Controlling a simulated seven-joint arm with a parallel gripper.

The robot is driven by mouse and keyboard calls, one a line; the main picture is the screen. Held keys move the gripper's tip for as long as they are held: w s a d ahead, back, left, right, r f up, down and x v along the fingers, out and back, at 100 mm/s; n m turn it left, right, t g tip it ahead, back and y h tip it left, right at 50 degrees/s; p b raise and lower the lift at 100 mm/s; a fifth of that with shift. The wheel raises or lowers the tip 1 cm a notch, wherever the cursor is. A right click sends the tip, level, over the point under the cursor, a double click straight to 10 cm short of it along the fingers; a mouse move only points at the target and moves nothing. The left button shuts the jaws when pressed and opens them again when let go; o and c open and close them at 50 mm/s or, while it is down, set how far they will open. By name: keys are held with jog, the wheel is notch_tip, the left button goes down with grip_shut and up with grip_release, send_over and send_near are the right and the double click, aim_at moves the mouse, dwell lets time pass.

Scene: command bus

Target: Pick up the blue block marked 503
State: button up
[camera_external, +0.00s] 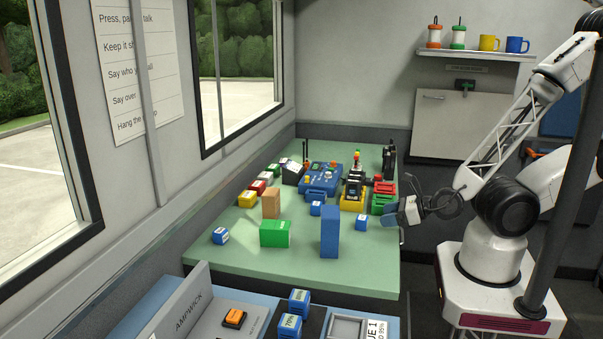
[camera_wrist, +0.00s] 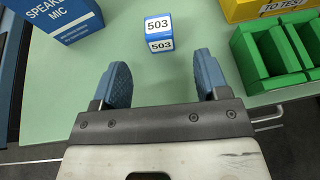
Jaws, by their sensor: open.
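The blue block marked 503 (camera_wrist: 159,43) lies on the green table in the wrist view, with white labels on its top and near face. It is just beyond my gripper (camera_wrist: 161,62), roughly centred ahead of the two fingertips and apart from them. My gripper's blue fingers are spread, with nothing between them. In the external view, a small blue block (camera_external: 361,222) left of my gripper (camera_external: 402,213) fits it by position; its number is too small to read there.
In the wrist view, a blue speaker mic box (camera_wrist: 65,18) stands left, a yellow bin (camera_wrist: 240,11) and green bin (camera_wrist: 260,75) right. Other small blue blocks (camera_external: 220,235) and a green box (camera_external: 274,234) are on the table (camera_external: 290,268). Bare table surrounds the 503 block.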

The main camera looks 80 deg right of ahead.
aim_at(367, 229)
jog(key=shift+x, duration=0.8)
jog(key=shift+w, duration=0.1)
jog(key=shift+x, duration=2.55)
jog(key=shift+f, duration=0.1)
jog(key=c, duration=1)
notch_tip(367, 229, up, 18)
jog(key=shift+r, duration=0.1)
